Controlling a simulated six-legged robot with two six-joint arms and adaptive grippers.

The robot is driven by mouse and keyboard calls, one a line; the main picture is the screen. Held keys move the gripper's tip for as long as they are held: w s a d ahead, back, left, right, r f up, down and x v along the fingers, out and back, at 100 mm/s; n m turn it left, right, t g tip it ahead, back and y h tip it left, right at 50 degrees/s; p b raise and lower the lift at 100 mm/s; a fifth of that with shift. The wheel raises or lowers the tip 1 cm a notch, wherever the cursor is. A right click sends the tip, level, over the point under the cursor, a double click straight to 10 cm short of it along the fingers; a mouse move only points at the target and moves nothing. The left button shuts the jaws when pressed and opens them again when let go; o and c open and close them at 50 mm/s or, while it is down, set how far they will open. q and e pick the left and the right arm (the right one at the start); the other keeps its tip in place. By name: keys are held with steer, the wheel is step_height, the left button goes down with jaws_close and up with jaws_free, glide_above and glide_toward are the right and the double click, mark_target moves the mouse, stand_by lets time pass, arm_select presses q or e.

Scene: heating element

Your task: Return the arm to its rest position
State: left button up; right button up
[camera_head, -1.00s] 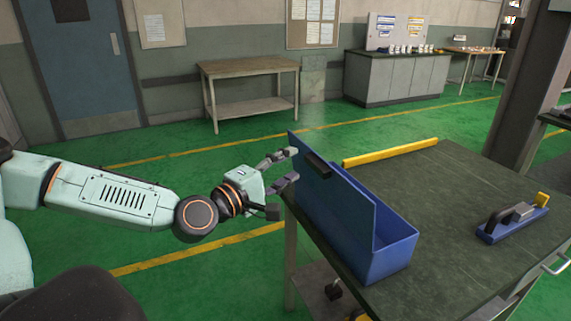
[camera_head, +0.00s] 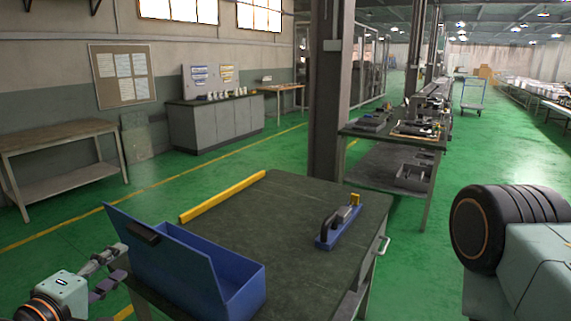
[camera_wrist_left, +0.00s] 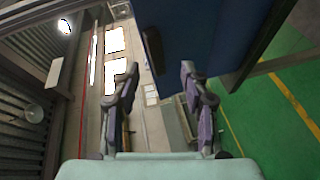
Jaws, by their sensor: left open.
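My left gripper (camera_head: 108,268) is at the lower left of the head view, just left of the blue box (camera_head: 190,275) on the dark table. Its two fingers are spread and nothing is between them. In the left wrist view the same gripper (camera_wrist_left: 160,85) is open and empty. The box's raised blue panel, with a black handle (camera_head: 143,232), stands close to the fingers. In the wrist view that blue panel (camera_wrist_left: 215,35) fills the top right. Of my right arm only large upper parts show at the right edge of the head view; its gripper is out of view.
The dark table (camera_head: 285,225) also carries a yellow bar (camera_head: 222,197) along its far left edge and a blue tool with a black handle (camera_head: 338,226). A pillar (camera_head: 330,90) stands behind it. A wooden bench (camera_head: 60,160) is at the left. Green floor is open around the table.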

arm_select(q)
steer(key=s+d+f+m+g+b, duration=0.2)
steer(key=s+d+f+m+g, duration=0.15)
steer(key=f, duration=0.55)
steer(key=s+d+f+m+g+b, duration=0.1)
steer(key=s+d+f+m+g, duration=0.25)
steer(key=f, duration=0.55)
steer(key=s+d+f+m+g+y+b, duration=0.1)
steer(key=s+f+m+g+b, duration=0.1)
steer(key=s+f, duration=0.7)
steer(key=s+d+f+m+g+y+b, duration=0.1)
steer(key=s+f+g, duration=0.6)
steer(key=s, duration=0.9)
step_height(320, 180, down, 3)
steer(key=d+m+b, duration=0.1)
steer(key=m+b, duration=0.1)
steer(key=m, duration=0.1)
steer(key=shift+f+m+y, duration=0.15)
steer(key=shift+m+y, duration=0.15)
steer(key=shift+s, duration=0.1)
steer(key=shift+s, duration=0.1)
